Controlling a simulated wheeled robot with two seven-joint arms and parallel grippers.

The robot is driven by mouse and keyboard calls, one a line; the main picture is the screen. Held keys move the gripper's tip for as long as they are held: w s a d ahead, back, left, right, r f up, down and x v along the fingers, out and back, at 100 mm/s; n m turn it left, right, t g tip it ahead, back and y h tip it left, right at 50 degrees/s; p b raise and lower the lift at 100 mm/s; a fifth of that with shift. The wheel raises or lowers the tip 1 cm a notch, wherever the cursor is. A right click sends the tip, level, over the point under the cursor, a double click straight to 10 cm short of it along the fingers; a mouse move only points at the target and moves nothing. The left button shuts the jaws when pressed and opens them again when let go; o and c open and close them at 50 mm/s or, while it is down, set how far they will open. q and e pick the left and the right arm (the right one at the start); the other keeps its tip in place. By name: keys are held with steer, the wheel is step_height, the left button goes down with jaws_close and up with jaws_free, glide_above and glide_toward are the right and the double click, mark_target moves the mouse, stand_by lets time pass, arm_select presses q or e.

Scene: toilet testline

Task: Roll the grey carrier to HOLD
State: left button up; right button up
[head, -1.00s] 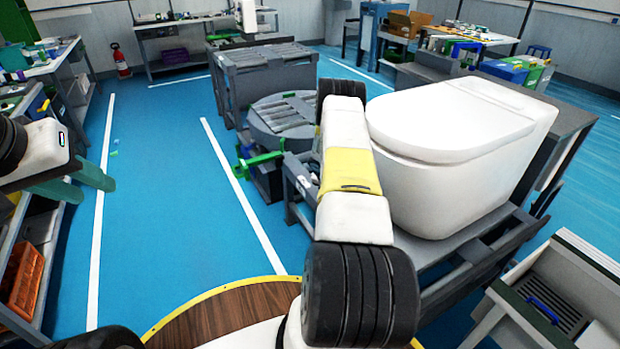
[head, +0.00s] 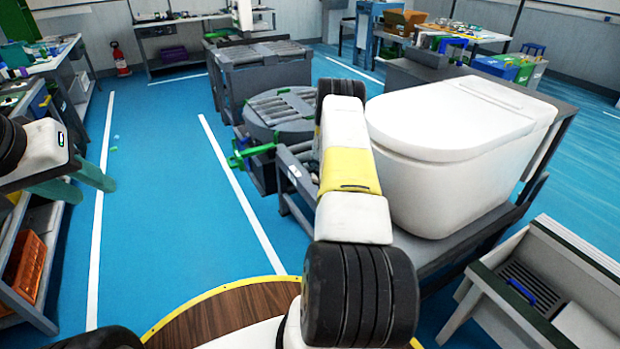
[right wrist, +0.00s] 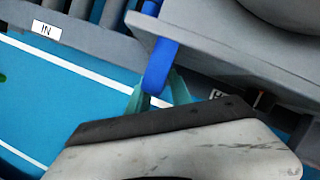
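The grey carrier (head: 440,252) stands right of centre in the head view with a large white toilet (head: 455,145) on its deck. My right arm crosses in front of its left side and hides part of it. In the right wrist view, the carrier's grey edge (right wrist: 235,50) carries a blue handle (right wrist: 160,62). The teal fingers of my right gripper (right wrist: 160,92) are closed around this handle, one on each side. My left gripper (head: 97,195) is open and empty at the left, above the floor.
A round roller turntable (head: 283,108) and a roller stand (head: 262,72) lie beyond the carrier. An IN label (right wrist: 46,30) shows by rollers. A grey trough unit (head: 500,305) stands near right, shelving (head: 40,240) at left. The blue floor between white lines (head: 160,200) is clear.

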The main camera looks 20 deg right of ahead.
steer(key=shift+o, duration=1.2)
steer(key=shift+d, duration=0.15)
steer(key=shift+a, duration=0.2)
steer(key=shift+r, duration=0.15)
steer(key=v, duration=0.7)
steer(key=shift+r, duration=0.2)
